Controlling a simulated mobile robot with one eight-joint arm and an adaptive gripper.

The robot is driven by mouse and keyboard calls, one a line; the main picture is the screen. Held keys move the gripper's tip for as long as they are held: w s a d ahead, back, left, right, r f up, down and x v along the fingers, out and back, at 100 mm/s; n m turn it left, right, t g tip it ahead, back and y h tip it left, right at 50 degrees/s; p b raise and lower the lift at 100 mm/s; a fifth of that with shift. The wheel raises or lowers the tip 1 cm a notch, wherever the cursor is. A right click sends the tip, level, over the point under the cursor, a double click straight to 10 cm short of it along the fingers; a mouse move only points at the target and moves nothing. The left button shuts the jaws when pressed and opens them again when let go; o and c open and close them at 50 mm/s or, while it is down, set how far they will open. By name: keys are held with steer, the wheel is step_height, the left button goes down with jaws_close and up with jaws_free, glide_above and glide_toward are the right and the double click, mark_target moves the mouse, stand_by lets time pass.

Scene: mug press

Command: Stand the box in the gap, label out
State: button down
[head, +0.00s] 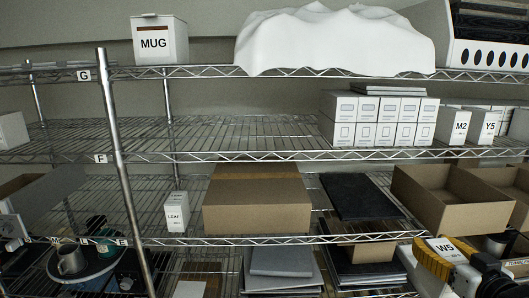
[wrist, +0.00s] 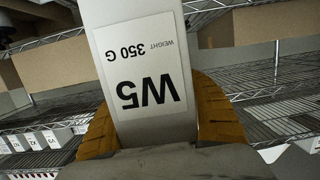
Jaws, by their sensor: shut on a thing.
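A white box labelled "W5 350 G" (head: 443,250) is held in my gripper (head: 447,262) at the lower right of the head view. In the wrist view the box (wrist: 142,75) stands between two yellow finger pads, its label facing the camera and upside down. My gripper (wrist: 152,128) is shut on it. Labelled white boxes M2 (head: 453,126) and Y5 (head: 483,124) stand on the middle shelf (head: 230,135), right of a stack of plain white boxes (head: 375,120). Which space is the gap I cannot tell for sure.
An open cardboard tray (head: 450,205) and a black flat panel (head: 358,196) lie on the shelf below. A closed carton (head: 257,205) and a LEAF box (head: 176,211) stand further left. A MUG box (head: 158,42) is on top. The middle shelf's left part is mostly bare.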

steer(key=w+a+f+n+y+b, duration=0.1)
steer(key=w+a+f+b, duration=0.2)
steer(key=a+f+b, duration=0.3)
steer(key=w+a+f+n+y+b, duration=0.1)
steer(key=w+a+f+b, duration=0.2)
steer(key=f, duration=1.3)
steer(key=w+a+f+y+b, duration=0.1)
steer(key=w+a+f+b, duration=0.2)
steer(key=a+f+b, duration=0.6)
step_height(320, 180, down, 2)
steer(key=b, duration=0.4)
steer(key=shift+n+g+y+b, duration=0.3)
steer(key=shift+n+y, duration=0.1)
steer(key=shift+w, duration=0.1)
